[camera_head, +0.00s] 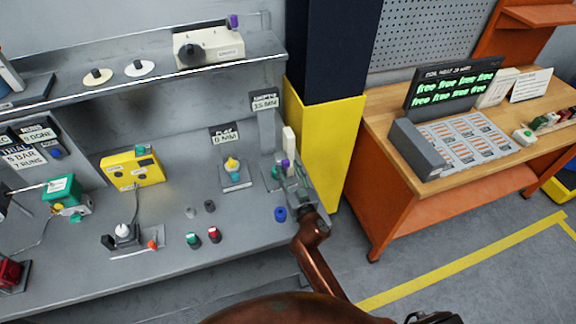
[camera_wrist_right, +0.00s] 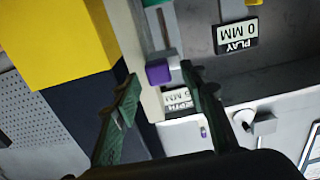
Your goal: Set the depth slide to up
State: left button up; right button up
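The depth slide is a pale upright bar (camera_head: 288,139) with a purple knob (camera_head: 285,163) low on it, at the right end of the grey bench. A sign above it reads depth, 15 MM (camera_head: 264,101). My right gripper (camera_head: 291,176) is at the slide, close to the knob. In the right wrist view, the purple knob (camera_wrist_right: 158,72) appears between the two spread fingertips of the right gripper (camera_wrist_right: 160,76), nearer the right-hand finger. I cannot tell whether a finger touches it. The pale bar (camera_wrist_right: 136,55) runs beside the knob. My left gripper is out of view.
A stand with a yellow-topped part (camera_head: 233,168) and a play sign reading 0 MM (camera_head: 223,134) is left of the slide. A blue knob (camera_head: 280,214) sits in front. A yellow and dark pillar (camera_head: 328,140) rises close on the right. A shelf (camera_head: 150,78) overhangs the bench.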

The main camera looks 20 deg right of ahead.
jog(key=shift+w, duration=0.95)
jog(key=shift+c, duration=0.2)
grip_shut()
